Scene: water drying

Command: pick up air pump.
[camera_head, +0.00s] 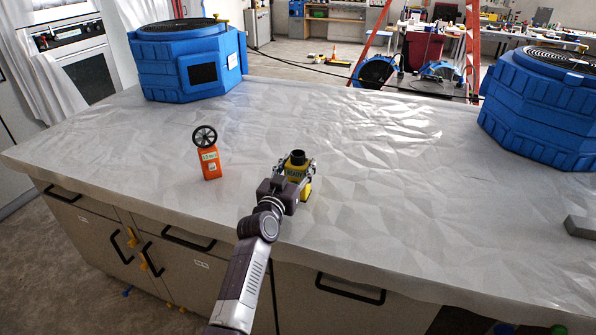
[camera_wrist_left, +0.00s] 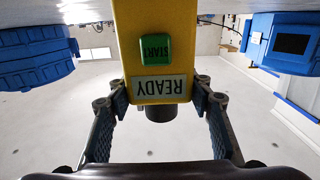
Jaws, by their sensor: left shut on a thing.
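The air pump (camera_head: 298,168) is a yellow block with a black round top, at the middle of the covered counter in the head view. In the left wrist view the yellow air pump (camera_wrist_left: 155,88) shows upside down, with a green START button and a READY label. My left gripper (camera_head: 297,174) is shut on it, with one finger on each side of its body. In the left wrist view my left gripper's fingers (camera_wrist_left: 160,105) press in near the label. I cannot tell whether the pump's base touches the counter. My right gripper is not in view.
An orange handheld meter with a black fan wheel (camera_head: 208,155) stands left of the pump. Large blue machines stand at the back left (camera_head: 187,62) and right (camera_head: 545,105). A grey block (camera_head: 581,227) lies at the right edge. The white-covered counter (camera_head: 400,190) is clear between them.

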